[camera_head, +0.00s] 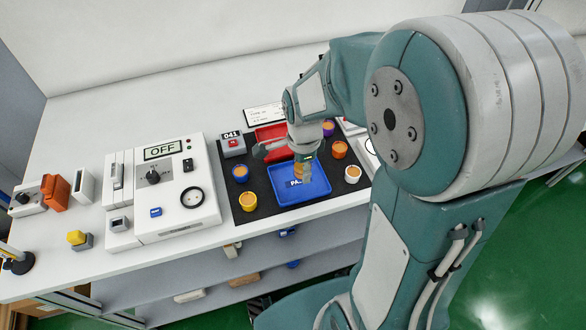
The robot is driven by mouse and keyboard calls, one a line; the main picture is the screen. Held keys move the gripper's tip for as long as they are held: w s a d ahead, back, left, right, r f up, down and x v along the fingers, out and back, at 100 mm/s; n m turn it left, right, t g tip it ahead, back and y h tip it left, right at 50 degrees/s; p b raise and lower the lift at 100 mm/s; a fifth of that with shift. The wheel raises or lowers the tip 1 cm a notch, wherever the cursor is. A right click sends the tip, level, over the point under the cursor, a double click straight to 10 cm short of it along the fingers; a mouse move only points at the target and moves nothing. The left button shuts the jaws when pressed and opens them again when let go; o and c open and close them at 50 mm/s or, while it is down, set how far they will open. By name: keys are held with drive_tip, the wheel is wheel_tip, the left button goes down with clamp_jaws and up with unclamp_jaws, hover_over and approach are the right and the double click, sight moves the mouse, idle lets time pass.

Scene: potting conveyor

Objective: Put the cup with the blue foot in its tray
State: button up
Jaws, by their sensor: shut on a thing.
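My gripper (302,168) points down over the blue tray (318,187), which carries partly covered white lettering. It is shut on a small cup, of which an orange-yellow part (298,174) shows between the fingers. The cup's foot is too small and covered to make out, and I cannot tell whether it touches the tray. The red tray (268,133) lies just behind, partly hidden by my arm.
A white control box (165,190) reading OFF stands left.

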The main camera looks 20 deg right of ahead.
sight(299, 176)
drive_tip(key=shift+w+a+f, duration=0.1)
drive_tip(key=shift+w+f, duration=0.35)
drive_tip(key=shift+f, duration=0.2)
drive_tip(key=shift+w+d+f, duration=0.3)
drive_tip(key=shift+w+f, duration=0.05)
drive_tip(key=shift+f, duration=0.15)
wheel_tip(299, 176, down, 3)
drive_tip(key=shift+w+a+f, duration=0.1)
drive_tip(key=shift+w, duration=0.05)
drive_tip(key=shift+a+f, duration=0.15)
drive_tip(key=shift+a, duration=0.15)
drive_tip(key=o, duration=1)
drive_tip(key=shift+d, duration=0.1)
drive_tip(key=shift+o, duration=1)
drive_tip(key=shift+d, duration=0.15)
